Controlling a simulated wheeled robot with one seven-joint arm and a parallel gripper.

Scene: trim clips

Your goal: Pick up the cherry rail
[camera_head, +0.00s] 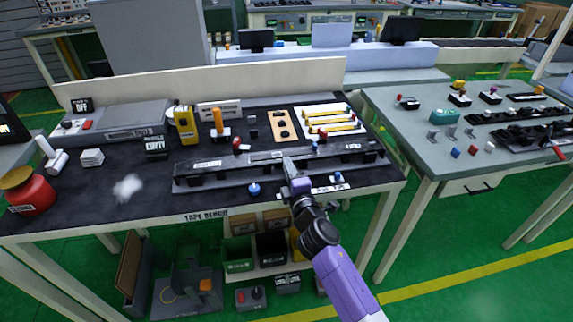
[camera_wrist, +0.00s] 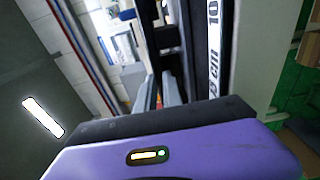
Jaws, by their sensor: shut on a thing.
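A long dark grey rail fixture (camera_head: 225,178) lies along the front of the tape bench, with a slimmer grey bar (camera_head: 265,156) on top of it. I see no clear cherry colour on the bar, so I take it as the cherry rail only by its shape.
A blue knob (camera_head: 254,189) stands in front of the fixture. Behind are a yellow device (camera_head: 185,124), an orange-handled tool (camera_head: 219,128) and a tray of yellow rods (camera_head: 330,122). A red jar (camera_head: 27,190) stands far left. Another bench (camera_head: 420,150) is right, across a gap.

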